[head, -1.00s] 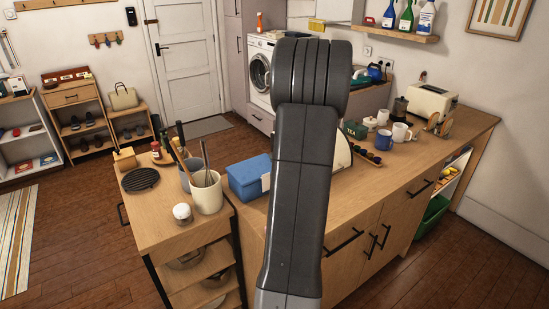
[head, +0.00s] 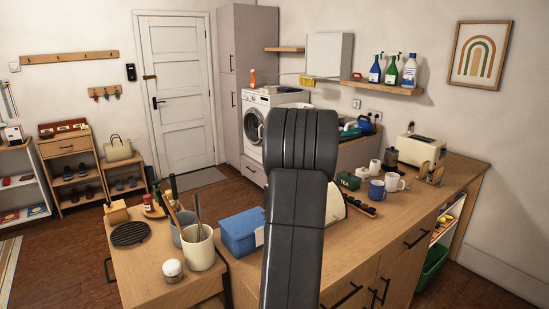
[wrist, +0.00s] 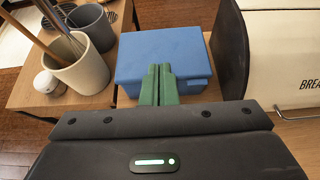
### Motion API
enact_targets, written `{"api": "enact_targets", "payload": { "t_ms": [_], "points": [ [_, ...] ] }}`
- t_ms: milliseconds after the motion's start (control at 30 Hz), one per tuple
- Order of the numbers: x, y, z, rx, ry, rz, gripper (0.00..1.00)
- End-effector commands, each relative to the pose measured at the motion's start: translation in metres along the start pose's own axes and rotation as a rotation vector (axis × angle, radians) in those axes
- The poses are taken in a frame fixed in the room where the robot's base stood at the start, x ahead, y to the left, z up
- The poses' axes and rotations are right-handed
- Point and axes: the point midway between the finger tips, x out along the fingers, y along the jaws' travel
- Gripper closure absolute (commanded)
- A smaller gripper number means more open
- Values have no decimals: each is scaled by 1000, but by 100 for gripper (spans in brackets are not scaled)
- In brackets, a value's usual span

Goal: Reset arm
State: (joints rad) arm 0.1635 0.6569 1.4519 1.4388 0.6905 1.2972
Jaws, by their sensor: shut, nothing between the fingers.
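My gripper (wrist: 159,84) shows in the wrist view as two green fingers pressed together, shut and empty. It points toward a blue box with a lid (wrist: 172,52), and its fingertips overlap the box's near side in the picture; I cannot tell whether they touch it. The head view shows the same blue box (head: 239,232) on the wooden counter, just left of my dark grey arm. My arm rises through the middle of that view and hides the gripper and part of the counter.
A cream utensil pot (head: 198,248), a small white-lidded jar (head: 173,270) and a black round trivet (head: 130,233) stand on the cart at left. A bread bin (wrist: 283,55) is right of the box. Mugs (head: 377,191) and a toaster (head: 416,150) stand farther right. Floor left of the cart is open.

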Motion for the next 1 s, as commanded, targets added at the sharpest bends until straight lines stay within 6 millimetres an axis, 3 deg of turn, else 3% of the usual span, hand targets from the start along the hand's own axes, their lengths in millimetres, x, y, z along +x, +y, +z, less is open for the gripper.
{"api": "enact_targets", "payload": {
  "t_ms": [100, 400, 1000],
  "points": [
    [15, 0, -19, 0, 0, 0, 100],
    [40, -1, -42, 0, -1, -1, 100],
    [46, -2, -46, 1, -1, -3, 100]
  ]
}}
